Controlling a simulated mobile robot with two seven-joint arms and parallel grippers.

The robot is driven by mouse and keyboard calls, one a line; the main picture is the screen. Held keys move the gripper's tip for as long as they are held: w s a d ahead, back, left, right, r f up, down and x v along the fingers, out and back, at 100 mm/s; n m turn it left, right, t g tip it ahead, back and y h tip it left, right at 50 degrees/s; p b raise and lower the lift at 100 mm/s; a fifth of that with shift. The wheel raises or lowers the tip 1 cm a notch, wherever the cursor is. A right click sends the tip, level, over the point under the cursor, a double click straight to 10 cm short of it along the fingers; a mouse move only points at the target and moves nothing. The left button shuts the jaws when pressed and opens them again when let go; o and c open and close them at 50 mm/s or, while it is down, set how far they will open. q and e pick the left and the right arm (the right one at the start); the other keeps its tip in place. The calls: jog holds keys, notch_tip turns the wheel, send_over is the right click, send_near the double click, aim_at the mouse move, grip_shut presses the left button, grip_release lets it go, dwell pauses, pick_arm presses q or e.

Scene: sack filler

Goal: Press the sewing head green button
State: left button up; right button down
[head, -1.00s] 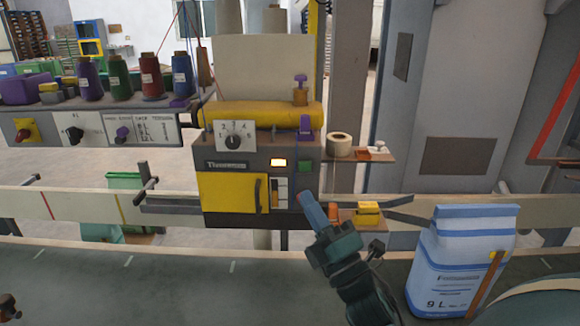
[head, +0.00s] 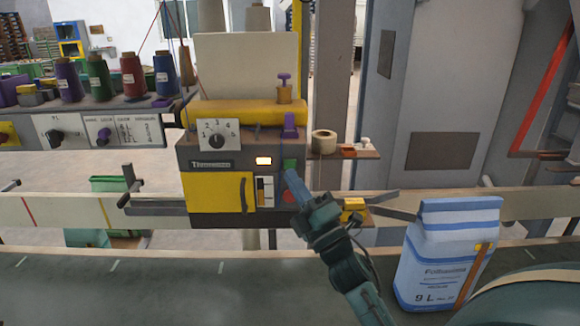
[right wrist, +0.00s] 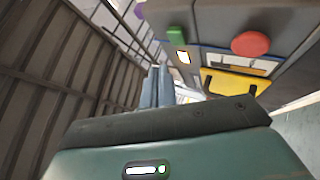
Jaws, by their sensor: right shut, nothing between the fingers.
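In the right wrist view the fingers (right wrist: 158,85) are together, with the green button (right wrist: 177,36) and red button (right wrist: 250,43) beyond. My left gripper is not in view.
A blue and white sack (head: 445,255) stands on the conveyor (head: 190,285) at the right. Thread spools (head: 131,75) stand on a control shelf at the left. A small shelf with a tape roll (head: 324,141) juts out right of the sewing head.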

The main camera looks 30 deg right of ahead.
jog(key=shift+w+d, duration=0.6)
jog(key=shift+w, duration=0.25)
jog(key=shift+w, duration=0.15)
dwell(1.4)
jog(key=shift+w+d, duration=0.2)
jog(key=shift+w, duration=0.05)
jog(key=shift+w+d+b, duration=0.2)
jog(key=shift+w+b, duration=0.1)
jog(key=shift+w, duration=0.05)
dwell(0.8)
jog(key=shift+s+a, duration=0.4)
jog(key=shift+s, duration=0.35)
jog(key=shift+s+a+p, duration=0.15)
jog(key=shift+s+a, duration=0.3)
jog(key=shift+s, duration=0.25)
jog(key=shift+s+a+p, duration=0.15)
jog(key=shift+s+a, duration=0.3)
jog(key=shift+s, duration=0.3)
jog(key=shift+s+a+p, duration=0.15)
jog(key=shift+s+a, duration=0.3)
jog(key=shift+s, duration=0.25)
